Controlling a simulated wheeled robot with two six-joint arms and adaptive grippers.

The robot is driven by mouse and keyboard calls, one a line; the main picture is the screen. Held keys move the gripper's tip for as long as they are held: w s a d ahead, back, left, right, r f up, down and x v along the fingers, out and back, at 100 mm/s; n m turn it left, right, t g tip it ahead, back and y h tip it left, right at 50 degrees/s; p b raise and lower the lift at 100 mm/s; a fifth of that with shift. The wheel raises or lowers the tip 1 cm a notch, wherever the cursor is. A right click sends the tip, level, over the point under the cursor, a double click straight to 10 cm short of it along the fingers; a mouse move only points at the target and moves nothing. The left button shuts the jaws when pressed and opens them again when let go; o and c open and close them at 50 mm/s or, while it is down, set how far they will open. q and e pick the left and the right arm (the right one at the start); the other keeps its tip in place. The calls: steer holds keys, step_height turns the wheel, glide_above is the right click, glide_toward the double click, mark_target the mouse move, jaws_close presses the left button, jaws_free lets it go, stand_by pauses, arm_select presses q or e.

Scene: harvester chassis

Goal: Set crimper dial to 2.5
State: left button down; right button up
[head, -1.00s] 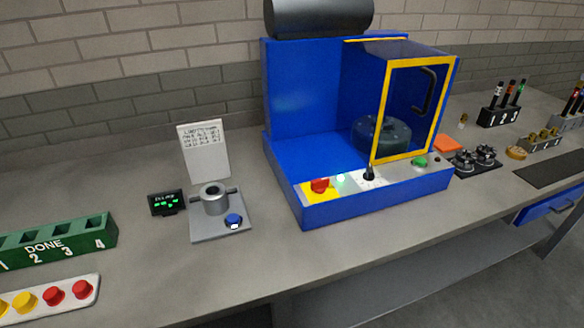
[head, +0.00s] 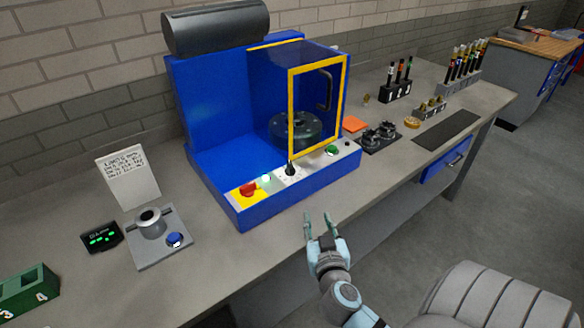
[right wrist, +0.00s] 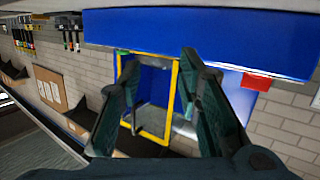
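The blue crimper (head: 235,210) stands on the grey bench, with a yellow-framed clear door (head: 291,115) in front of a dark round die head (head: 295,130). Its black dial (head: 290,169) sits on a white plate on the front panel, between the red button (head: 248,189) and the green button (head: 332,150). The dial's setting is too small to read. My right gripper (head: 320,225) is open and empty, in front of the crimper and apart from it. In the right wrist view its two fingers (right wrist: 160,90) are spread, with the crimper beyond. My left gripper is not in view.
Left of the crimper are a small fixture with a blue button (head: 174,239), a green-lit display (head: 101,237) and a note card (head: 128,177). Black die parts (head: 380,135) and racks (head: 397,90) stand to the right. The bench's front strip is clear.

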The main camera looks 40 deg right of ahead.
mark_target(292, 170)
steer(key=w+d+r+t, duration=0.1)
steer(key=w, duration=0.4)
steer(key=w+d+r+t+p, duration=0.1)
steer(key=w+d, duration=0.1)
steer(key=w, duration=0.4)
steer(key=w+d+r+t+y, duration=0.1)
steer(key=w, duration=0.4)
steer(key=shift+w+d+r+n+p, duration=0.15)
steer(key=shift+d+r+n+p, duration=0.15)
steer(key=shift+d+p, duration=0.1)
jaws_close()
